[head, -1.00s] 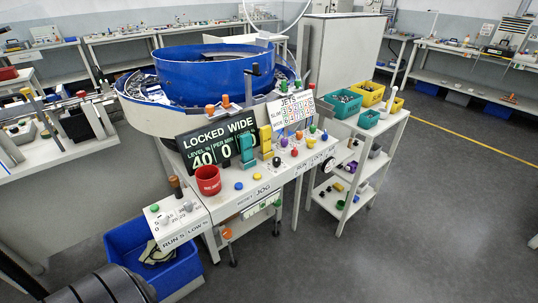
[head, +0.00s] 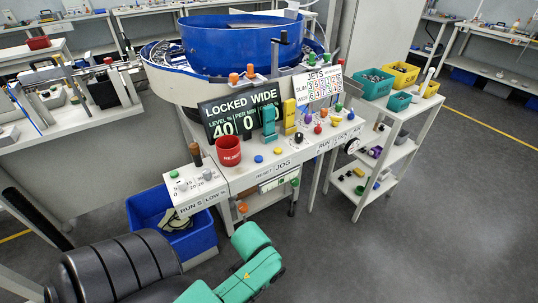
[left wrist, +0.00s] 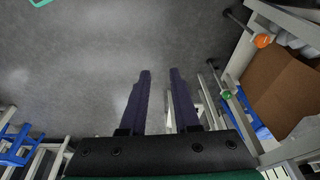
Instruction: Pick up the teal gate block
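The teal gate block (head: 269,122) stands upright on the white control console, in front of the dark display board and left of the yellow block (head: 289,116). My left gripper (left wrist: 160,72) shows in the left wrist view with two dark purple fingers apart and nothing between them. It hangs over grey floor, and the teal block is not in that view. In the head view only green and black links of my left arm show at the bottom; its gripper is out of frame. My right gripper is in neither view.
A red cup (head: 229,152) stands left of the teal block, and several coloured knobs sit in front. The display board (head: 231,118) is behind. A blue bin (head: 196,240) is below left. A shelf cart (head: 388,155) stands right, with open floor beyond it.

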